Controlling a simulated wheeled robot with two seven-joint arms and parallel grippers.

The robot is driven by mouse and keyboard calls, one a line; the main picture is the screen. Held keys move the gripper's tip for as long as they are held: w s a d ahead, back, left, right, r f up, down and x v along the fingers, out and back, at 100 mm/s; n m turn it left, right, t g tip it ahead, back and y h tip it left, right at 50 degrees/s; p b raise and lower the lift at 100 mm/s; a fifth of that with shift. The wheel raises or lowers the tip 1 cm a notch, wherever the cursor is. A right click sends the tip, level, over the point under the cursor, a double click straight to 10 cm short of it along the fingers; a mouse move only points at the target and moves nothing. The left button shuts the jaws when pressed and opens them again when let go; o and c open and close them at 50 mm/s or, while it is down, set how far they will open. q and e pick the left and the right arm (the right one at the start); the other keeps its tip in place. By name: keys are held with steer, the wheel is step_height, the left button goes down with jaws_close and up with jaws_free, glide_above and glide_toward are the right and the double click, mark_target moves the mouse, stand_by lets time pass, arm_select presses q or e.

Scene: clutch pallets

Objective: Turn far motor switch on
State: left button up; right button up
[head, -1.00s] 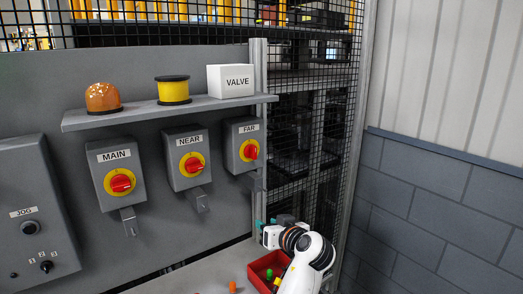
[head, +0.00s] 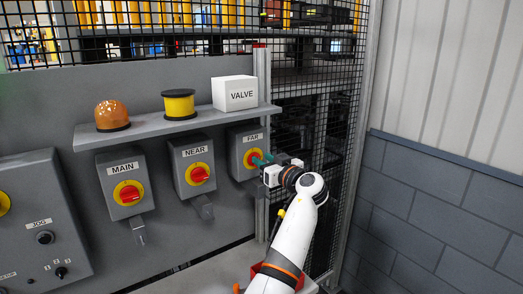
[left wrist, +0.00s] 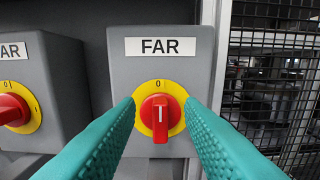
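The far motor switch is a grey box labelled FAR (head: 237,141), on the panel at the right end of the row. It also shows in the left wrist view (left wrist: 205,50). Its red knob (left wrist: 160,118) sits on a yellow ring; the grip stands upright, its white line below the 0 mark. My left gripper (head: 261,158) is at the front of this switch. In the left wrist view its teal fingers (left wrist: 160,104) are open, one on each side of the knob, with visible gaps. The fingers partly hide the knob in the head view. My right gripper is not in view.
The NEAR switch (head: 194,165) and MAIN switch (head: 124,183) hang to the left. A shelf (head: 150,130) above holds an orange dome (head: 111,115), a yellow spool (head: 179,104) and a VALVE box (head: 235,93). A mesh fence (head: 340,130) stands right. A red bin (head: 258,272) is below.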

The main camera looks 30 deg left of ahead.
arm_select(q)
steer(key=shift+p+x, duration=0.3)
steer(key=shift+x, duration=0.65)
steer(key=shift+d, duration=0.1)
steer(key=shift+c, duration=0.2)
jaws_close()
